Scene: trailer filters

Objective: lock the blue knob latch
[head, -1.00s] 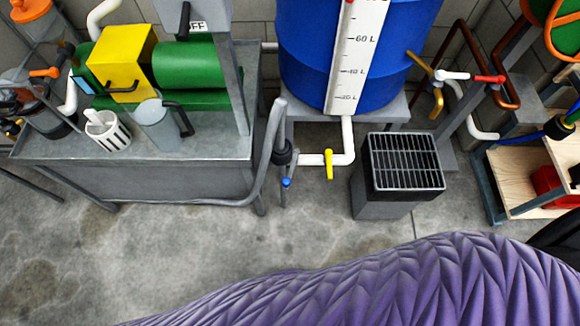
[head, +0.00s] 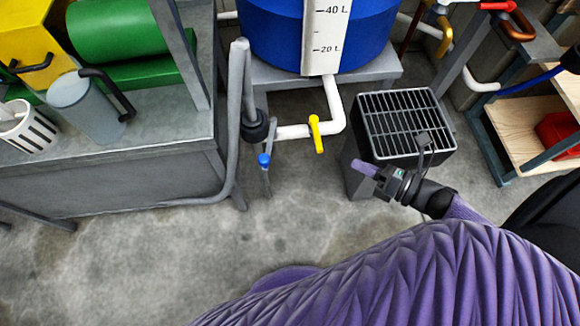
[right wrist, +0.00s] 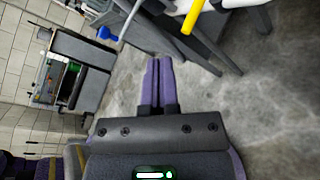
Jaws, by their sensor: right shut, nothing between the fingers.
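The blue knob latch (head: 264,160) is a small blue knob on a thin grey post beside the metal bench's right end, left of the yellow-handled valve. It also shows in the right wrist view (right wrist: 104,33), up and to the left of my fingertips. My right gripper (head: 360,168) is in front of the grated box in the head view, right of the knob and clear of it. Its purple fingers (right wrist: 158,62) are shut together and empty. Whether the latch is locked cannot be told. My left gripper is not in view.
A bent grey rail (head: 235,120) stands just left of the knob. A blue barrel (head: 270,35) stands behind. The concrete floor (head: 150,250) in front is clear.

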